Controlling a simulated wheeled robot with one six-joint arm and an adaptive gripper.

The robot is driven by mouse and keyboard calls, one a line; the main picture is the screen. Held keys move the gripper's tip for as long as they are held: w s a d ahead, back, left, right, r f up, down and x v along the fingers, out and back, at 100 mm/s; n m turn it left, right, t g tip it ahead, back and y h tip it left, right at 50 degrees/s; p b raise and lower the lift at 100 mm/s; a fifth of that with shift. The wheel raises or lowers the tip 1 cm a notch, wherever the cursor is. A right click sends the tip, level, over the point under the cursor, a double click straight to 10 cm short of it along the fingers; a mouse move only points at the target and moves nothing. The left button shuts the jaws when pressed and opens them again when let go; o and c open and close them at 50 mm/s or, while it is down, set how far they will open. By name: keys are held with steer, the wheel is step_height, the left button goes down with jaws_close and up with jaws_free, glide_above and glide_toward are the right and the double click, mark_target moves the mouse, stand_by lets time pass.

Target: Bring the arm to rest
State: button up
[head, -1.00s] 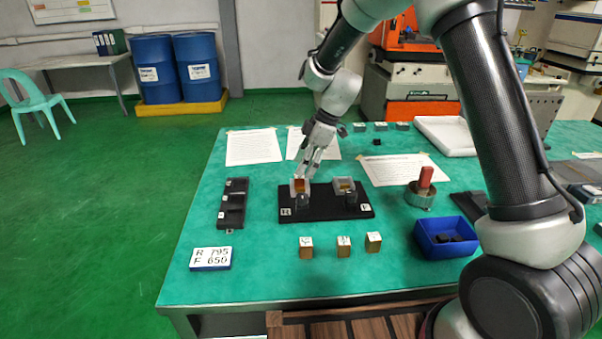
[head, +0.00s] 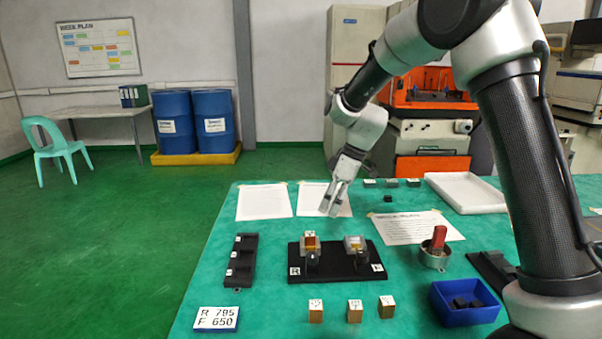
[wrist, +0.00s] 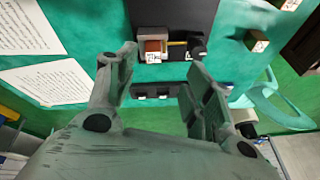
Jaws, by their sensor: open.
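My gripper (head: 335,200) is open and empty in the head view, raised above the table behind the black fixture. Its two fingers also show spread apart in the wrist view (wrist: 160,85). The black fixture (head: 340,271) lies on the green table with plates marked R and F.
A black rack (head: 241,262) stands left, by a sign (head: 216,318). Several small blocks (head: 355,311) line the front. Floor left of the table is clear.

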steer(key=s+d+r+m+t+h, duration=0.1)
steer(key=s+d+r+m, duration=0.3)
steer(key=s+d, duration=0.4)
steer(key=s+d+r+m+t+h, duration=0.1)
steer(key=s+d+r+m, duration=0.4)
steer(key=s, duration=0.8)
steer(key=s+d+r+m+t+h, duration=0.2)
steer(key=s+d+r+m, duration=0.2)
steer(key=s+d, duration=0.6)
steer(key=shift+s+d+r+m+t, duration=0.25)
steer(key=shift+d+r+m+t, duration=0.15)
steer(key=shift+d+m, duration=0.5)
steer(key=shift+d, duration=0.15)
